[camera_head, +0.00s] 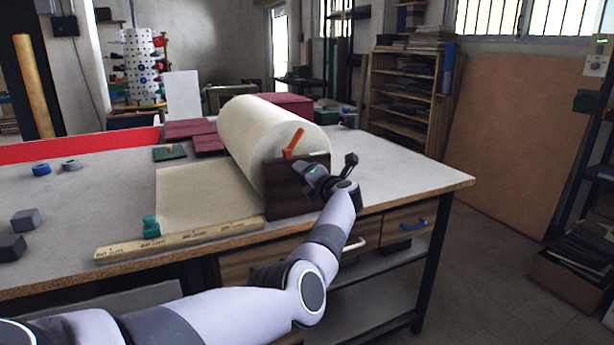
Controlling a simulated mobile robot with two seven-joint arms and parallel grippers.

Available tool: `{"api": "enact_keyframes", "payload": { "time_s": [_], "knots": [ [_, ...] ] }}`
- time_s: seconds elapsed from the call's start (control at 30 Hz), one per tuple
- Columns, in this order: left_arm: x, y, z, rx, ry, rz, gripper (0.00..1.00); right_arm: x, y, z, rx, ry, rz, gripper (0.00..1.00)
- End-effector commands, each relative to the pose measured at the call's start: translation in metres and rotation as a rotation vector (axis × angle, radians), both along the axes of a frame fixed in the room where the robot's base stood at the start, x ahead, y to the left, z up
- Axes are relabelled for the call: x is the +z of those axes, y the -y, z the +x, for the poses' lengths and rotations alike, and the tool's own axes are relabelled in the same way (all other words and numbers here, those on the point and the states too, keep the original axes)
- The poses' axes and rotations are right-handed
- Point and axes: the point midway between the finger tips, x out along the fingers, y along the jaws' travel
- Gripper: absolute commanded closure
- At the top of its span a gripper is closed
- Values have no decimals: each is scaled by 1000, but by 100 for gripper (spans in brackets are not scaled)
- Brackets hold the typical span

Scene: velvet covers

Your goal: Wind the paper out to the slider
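A large cream paper roll (262,140) sits on the workbench, with a dark wooden end plate (291,190) at its near right end. An orange lever (294,143) stands tilted at the top of this plate. A flat sheet of paper (203,194) extends left from the roll over the bench. A teal slider (150,226) sits on a wooden ruler (180,240) along the front edge, near the sheet's left edge. My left gripper (335,174) is beside the end plate, below and right of the orange lever. A black knob-like part shows there; finger opening and contact are unclear. My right gripper is out of view.
Maroon covers (192,131) and a dark green pad (169,152) lie behind the sheet. Grey blocks (25,219) and tape rolls (41,169) lie at the left. The bench's right part (400,175) is clear. Drawers (408,221) are below.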

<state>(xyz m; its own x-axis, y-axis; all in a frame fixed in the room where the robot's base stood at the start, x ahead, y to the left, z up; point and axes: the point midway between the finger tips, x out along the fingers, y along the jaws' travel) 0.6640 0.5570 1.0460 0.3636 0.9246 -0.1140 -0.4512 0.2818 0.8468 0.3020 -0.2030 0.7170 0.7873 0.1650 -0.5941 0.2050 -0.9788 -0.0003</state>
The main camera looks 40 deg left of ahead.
Motion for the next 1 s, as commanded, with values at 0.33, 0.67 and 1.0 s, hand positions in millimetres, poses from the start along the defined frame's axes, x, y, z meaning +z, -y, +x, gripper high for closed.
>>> {"api": "enact_keyframes", "payload": {
  "time_s": [0.33, 0.67, 1.0],
  "knots": [
    [5, 0, 2, -5, -6, 11, 95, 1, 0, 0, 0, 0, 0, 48],
    [3, 0, 1, -4, -7, 8, 17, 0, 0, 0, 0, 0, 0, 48],
    [2, 6, -1, -4, -7, 5, 17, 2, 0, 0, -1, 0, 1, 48]
  ]
}}
